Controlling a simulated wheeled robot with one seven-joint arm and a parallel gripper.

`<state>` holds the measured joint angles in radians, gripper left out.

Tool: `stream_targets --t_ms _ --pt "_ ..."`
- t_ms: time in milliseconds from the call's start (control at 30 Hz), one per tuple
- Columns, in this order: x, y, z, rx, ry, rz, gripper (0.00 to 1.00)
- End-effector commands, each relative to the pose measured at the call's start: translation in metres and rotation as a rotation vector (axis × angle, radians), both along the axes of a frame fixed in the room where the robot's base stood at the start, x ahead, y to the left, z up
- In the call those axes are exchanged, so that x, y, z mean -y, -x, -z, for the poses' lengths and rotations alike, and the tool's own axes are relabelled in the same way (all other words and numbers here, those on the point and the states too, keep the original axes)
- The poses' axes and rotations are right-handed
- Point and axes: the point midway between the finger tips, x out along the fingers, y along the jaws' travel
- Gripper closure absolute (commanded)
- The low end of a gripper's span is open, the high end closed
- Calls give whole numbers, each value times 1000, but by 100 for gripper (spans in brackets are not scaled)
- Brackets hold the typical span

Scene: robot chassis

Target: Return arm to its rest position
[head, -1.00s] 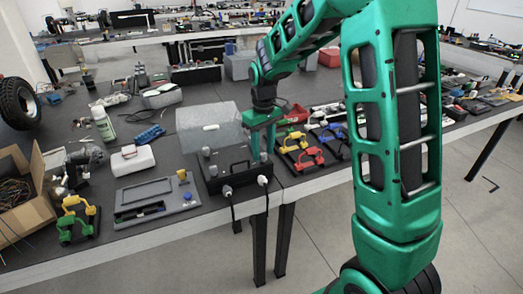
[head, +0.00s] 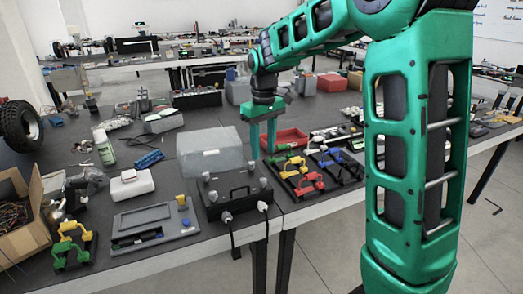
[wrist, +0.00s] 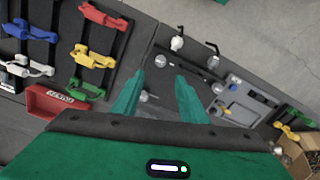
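My arm is green and stands at the right of the head view, bent over the table (head: 75,235). My gripper (head: 262,154) hangs pointing down behind the black case (head: 236,198) with the clear lid (head: 212,155). Its two fingers are apart. In the wrist view my gripper (wrist: 160,88) also shows open, with nothing held between the fingers. The case lies below it there. The fingertips appear above the tabletop, clear of the objects.
Close to the gripper are a red bin (head: 290,140) and racks with coloured handles (head: 298,176). A grey tray (head: 152,228), a white box (head: 131,187) and a cardboard box (head: 22,222) stand to the left. Open floor (head: 320,245) lies in front.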

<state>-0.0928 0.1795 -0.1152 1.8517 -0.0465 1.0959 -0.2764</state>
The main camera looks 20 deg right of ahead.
Motion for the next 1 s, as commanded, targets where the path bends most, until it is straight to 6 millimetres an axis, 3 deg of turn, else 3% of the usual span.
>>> stream_targets --t_ms 267,433,567,700,1000 --pt "1 1 0 0 0 2 61" --pt "20 27 -6 3 2 72 61" --pt "51 76 -13 4 6 201 61" --pt "81 139 -14 2 8 359 61" --pt "112 273 7 -2 1 676 61"
